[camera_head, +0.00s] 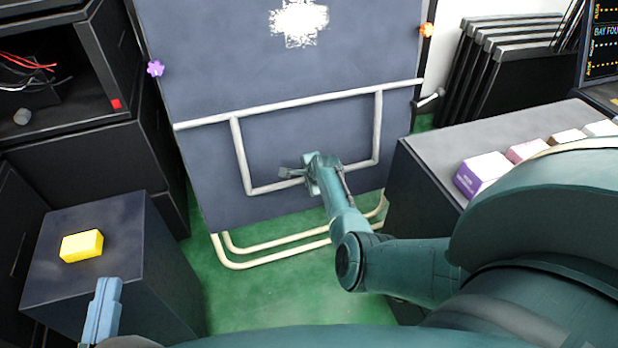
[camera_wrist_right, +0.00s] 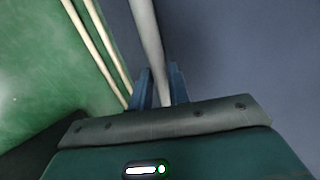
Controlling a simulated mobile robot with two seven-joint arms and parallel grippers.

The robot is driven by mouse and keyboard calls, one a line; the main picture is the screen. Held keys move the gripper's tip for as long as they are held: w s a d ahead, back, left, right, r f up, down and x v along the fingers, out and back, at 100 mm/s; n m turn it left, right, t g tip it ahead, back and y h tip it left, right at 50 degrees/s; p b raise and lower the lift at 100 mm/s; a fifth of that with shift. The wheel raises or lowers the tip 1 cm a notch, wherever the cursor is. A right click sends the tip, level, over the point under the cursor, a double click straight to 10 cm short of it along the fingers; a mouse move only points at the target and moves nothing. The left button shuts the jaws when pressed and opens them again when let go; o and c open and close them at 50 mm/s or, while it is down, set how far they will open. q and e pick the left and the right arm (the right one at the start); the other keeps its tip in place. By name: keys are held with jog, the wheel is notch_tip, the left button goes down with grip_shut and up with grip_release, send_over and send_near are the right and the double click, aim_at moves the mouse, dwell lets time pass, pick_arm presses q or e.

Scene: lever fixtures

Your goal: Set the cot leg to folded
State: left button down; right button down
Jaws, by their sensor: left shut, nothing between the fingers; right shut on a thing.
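The cot (camera_head: 300,60) stands upright as a dark blue panel with a pale cross mark near the top. Its leg (camera_head: 242,160) is a pale grey U-shaped tube hanging below a crossbar and lying close against the panel. My left gripper (camera_head: 104,300) is shut and empty at the lower left, in front of the dark box.
A yellow block (camera_head: 82,246) lies on the dark box at left. Cream tubes (camera_head: 270,250) run low over the green floor (camera_head: 270,290) below the panel. A counter (camera_head: 430,155) with small boxes stands at right. A purple knob (camera_head: 155,68) and orange knob (camera_head: 426,30) flank the panel.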

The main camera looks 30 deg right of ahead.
jog(key=c, duration=1.6)
grip_release()
jog(key=shift+f, duration=0.4)
jog(key=shift+o, duration=1.4)
jog(key=shift+r, duration=0.15)
pick_arm(q)
jog(key=shift+w, duration=0.1)
jog(key=shift+r, duration=0.1)
pick_arm(e)
jog(key=shift+r, duration=0.15)
pick_arm(q)
jog(key=s+a+r+n+g+y+p, duration=0.2)
jog(key=a+r+n+g+y+p, duration=0.1)
jog(key=p, duration=1.5)
notch_tip(320, 180, up, 4)
jog(key=shift+s+a+f+n+g+y, duration=0.1)
jog(key=shift+s+a+n+g+y, duration=0.25)
jog(key=shift+a+n+y, duration=0.7)
pick_arm(e)
jog(key=v, duration=1.3)
